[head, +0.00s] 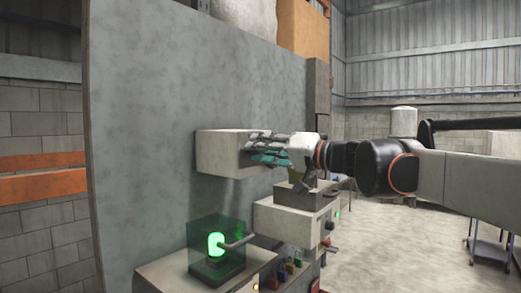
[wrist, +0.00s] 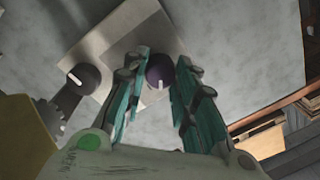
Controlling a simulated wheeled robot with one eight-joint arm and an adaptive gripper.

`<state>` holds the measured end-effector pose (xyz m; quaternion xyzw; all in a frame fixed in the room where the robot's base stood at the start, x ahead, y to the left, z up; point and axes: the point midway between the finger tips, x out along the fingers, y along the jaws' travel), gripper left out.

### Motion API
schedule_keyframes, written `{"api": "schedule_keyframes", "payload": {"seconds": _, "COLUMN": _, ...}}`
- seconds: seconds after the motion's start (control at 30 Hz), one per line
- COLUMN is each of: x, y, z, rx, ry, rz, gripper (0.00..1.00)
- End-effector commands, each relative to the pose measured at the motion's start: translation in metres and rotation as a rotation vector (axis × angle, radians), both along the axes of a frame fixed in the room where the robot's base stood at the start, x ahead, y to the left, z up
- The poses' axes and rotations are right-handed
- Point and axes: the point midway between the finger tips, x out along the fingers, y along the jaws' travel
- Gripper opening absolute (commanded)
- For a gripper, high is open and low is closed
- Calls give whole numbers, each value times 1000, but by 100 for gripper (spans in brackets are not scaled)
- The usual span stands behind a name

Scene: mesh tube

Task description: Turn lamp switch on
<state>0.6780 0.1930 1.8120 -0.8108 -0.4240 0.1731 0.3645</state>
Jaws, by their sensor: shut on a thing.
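My gripper (head: 256,148) has its teal fingers at the right side of a pale box (head: 219,151) mounted on a grey panel. In the wrist view my gripper (wrist: 160,84) is shut on a dark round knob (wrist: 158,65) with a white mark, which sits between the fingers. A green lamp (head: 216,244) glows inside a clear case lower down. I cannot tell which control belongs to it.
A second dark knob (wrist: 83,78) with a white mark shows at the left in the wrist view. Another pale box (head: 290,222) with a dark knob (head: 329,226) is below my gripper. The grey panel (head: 150,120) rises behind. Open floor (head: 400,250) is at the right.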

Motion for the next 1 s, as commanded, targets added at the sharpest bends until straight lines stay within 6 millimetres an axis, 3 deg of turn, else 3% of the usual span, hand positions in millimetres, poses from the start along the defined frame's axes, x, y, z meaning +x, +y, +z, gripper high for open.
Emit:
{"api": "schedule_keyframes", "payload": {"seconds": 0.5, "x": 0, "y": 0, "z": 0, "rx": 228, "ry": 291, "rz": -2, "gripper": 2}}
{"api": "schedule_keyframes", "payload": {"seconds": 1.0, "x": 0, "y": -1, "z": -1, "rx": 282, "ry": 359, "rz": -3, "gripper": 2}}
